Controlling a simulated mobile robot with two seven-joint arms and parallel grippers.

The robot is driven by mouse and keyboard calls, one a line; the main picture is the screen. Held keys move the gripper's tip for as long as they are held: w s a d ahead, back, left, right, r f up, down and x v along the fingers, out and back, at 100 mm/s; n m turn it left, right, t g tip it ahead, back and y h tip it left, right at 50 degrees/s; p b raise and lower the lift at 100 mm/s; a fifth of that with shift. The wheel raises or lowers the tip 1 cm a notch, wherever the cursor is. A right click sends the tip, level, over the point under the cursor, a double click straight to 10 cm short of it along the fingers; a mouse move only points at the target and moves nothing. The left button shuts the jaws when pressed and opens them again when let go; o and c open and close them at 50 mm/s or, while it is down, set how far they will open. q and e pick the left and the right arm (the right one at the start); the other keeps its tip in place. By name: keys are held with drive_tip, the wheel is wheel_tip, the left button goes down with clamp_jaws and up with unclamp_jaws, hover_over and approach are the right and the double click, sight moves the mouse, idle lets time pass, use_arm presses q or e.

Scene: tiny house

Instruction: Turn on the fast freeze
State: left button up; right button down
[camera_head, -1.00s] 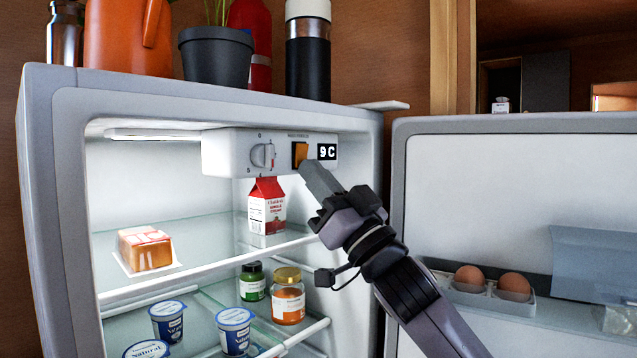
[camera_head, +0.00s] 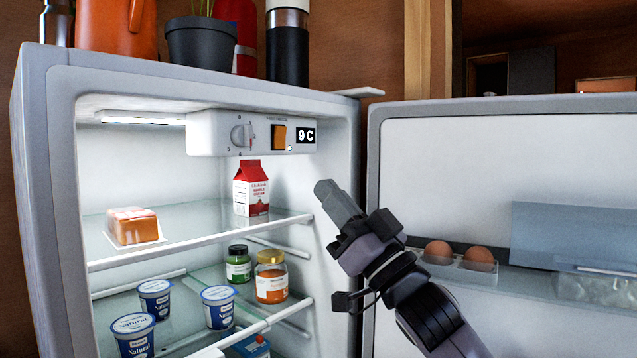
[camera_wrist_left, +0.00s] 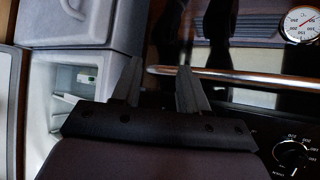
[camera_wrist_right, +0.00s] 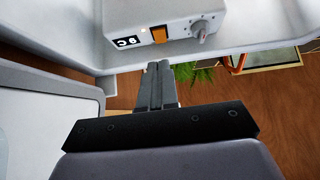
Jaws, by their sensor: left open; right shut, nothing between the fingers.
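The fridge control panel (camera_head: 215,133) is a white box under the fridge's ceiling. It bears a round dial (camera_head: 241,135), an orange switch (camera_head: 279,137) labelled above in small print, and a display (camera_head: 306,135) reading 9 C. My right gripper (camera_head: 326,190) is shut and empty, below and to the right of the switch, apart from the panel. In the right wrist view the orange switch (camera_wrist_right: 159,34) lies just beyond the shut fingertips (camera_wrist_right: 158,66). My left gripper (camera_wrist_left: 158,82) is open and empty in the left wrist view, outside the head view.
The fridge door (camera_head: 440,170) stands open at right, with eggs (camera_head: 438,250) in it. A red and white carton (camera_head: 251,190) stands on the upper shelf, with jars and yogurt cups below. An oven-like front with a gauge (camera_wrist_left: 302,24) is near my left gripper.

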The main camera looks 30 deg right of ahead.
use_arm(q)
drive_tip(key=shift+f+b, duration=0.5)
drive_tip(key=shift+f, duration=0.2)
use_arm(e)
drive_tip(key=shift+v, duration=1.85)
drive_tip(key=shift+w+f, duration=0.1)
drive_tip(key=shift+f, duration=0.05)
